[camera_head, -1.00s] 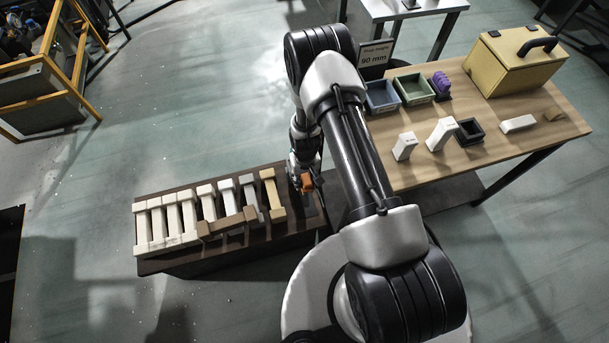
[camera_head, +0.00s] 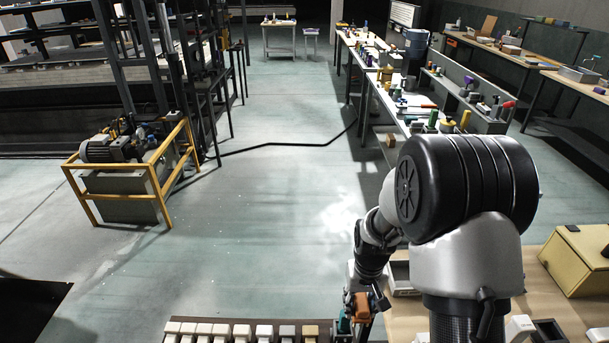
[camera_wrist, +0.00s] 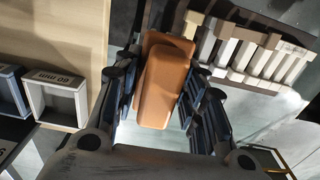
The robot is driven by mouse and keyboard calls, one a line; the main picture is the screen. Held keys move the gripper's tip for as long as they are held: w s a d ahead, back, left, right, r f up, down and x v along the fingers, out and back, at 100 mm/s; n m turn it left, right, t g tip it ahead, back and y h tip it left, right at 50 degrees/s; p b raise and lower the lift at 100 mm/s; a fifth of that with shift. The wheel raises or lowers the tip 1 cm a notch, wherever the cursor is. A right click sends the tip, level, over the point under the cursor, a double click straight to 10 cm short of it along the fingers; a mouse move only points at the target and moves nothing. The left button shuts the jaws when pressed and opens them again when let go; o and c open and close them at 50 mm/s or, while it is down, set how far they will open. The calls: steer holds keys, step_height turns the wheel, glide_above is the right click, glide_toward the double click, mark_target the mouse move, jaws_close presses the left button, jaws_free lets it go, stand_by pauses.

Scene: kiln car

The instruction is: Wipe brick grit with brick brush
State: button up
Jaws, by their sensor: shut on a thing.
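My gripper (camera_wrist: 160,95) is shut on an orange-brown block in two layers, which looks like the brick brush (camera_wrist: 165,82). In the head view the brush (camera_head: 359,307) shows small in my gripper (camera_head: 366,300), beside the left edge of the wooden table. The row of pale and tan bricks shows at the bottom of the head view (camera_head: 240,332) and at the upper right of the wrist view (camera_wrist: 262,55). The brush is apart from them. No grit can be made out at this size.
The wooden table (camera_head: 525,300) stands to the right, with a yellow case (camera_head: 575,262) on it. The wrist view shows a grey tray (camera_wrist: 82,104) marked 60 mm. A yellow-framed machine (camera_head: 130,170) stands at left. The floor between is clear.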

steer(key=s+r, duration=0.1)
steer(key=r, duration=0.1)
steer(key=s+r, duration=0.1)
steer(key=r, duration=0.4)
steer(key=shift+s+r, duration=0.15)
steer(key=shift+s, duration=0.25)
